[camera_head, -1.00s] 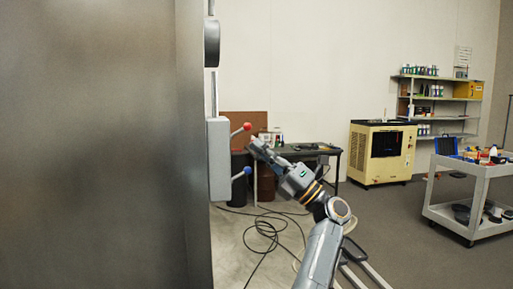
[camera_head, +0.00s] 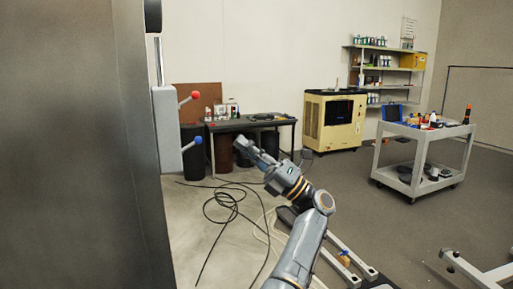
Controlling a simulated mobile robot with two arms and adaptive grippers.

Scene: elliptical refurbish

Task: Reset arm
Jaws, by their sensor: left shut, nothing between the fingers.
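My left gripper (camera_head: 243,147) is in the middle of the head view, at the end of my arm, which rises from the bottom edge. Its fingers are shut with nothing between them. It is apart from the grey control box (camera_head: 168,128) on its left. That box has a red-knobbed lever (camera_head: 195,95) and a blue-knobbed lever (camera_head: 198,140). My right gripper is not in view.
A large metal panel (camera_head: 75,150) fills the left side. Black cables (camera_head: 225,205) lie on the floor. A dark table (camera_head: 255,123) and a yellow machine (camera_head: 332,122) stand at the back. A grey cart (camera_head: 415,160) holding tools stands at the right.

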